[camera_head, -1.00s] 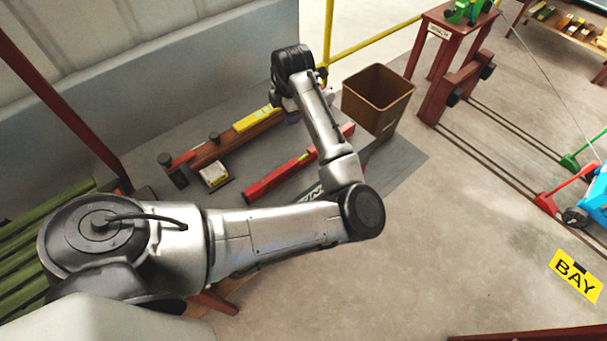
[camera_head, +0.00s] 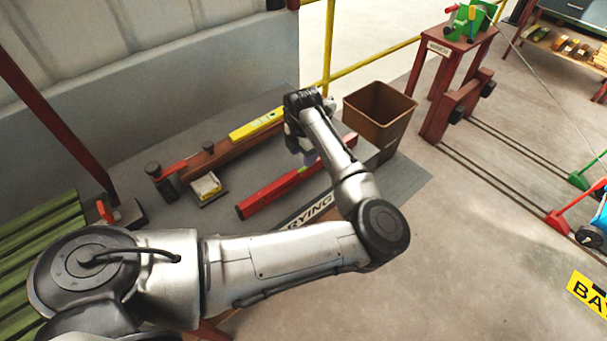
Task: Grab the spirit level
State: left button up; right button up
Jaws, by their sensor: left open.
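The spirit level appears to be the long red bar (camera_head: 268,193) with a small green-yellow patch, lying diagonally on the grey surface. My right gripper is out of view.
A brown beam (camera_head: 225,152) lies behind, with a yellow bar (camera_head: 256,123) on it and a small yellow-white box (camera_head: 205,186) nearby. A brown bin (camera_head: 378,112) stands right of my wrist. A yellow rail (camera_head: 372,62) runs behind.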

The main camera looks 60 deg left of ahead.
aim_at(303, 168)
pick_arm(q)
notch_tip(303, 168, down, 6)
jog(key=shift+d+r+b, duration=0.15)
jog(key=shift+b, duration=1.05)
jog(key=shift+f, duration=0.25)
jog(key=shift+c, duration=0.3)
grip_shut()
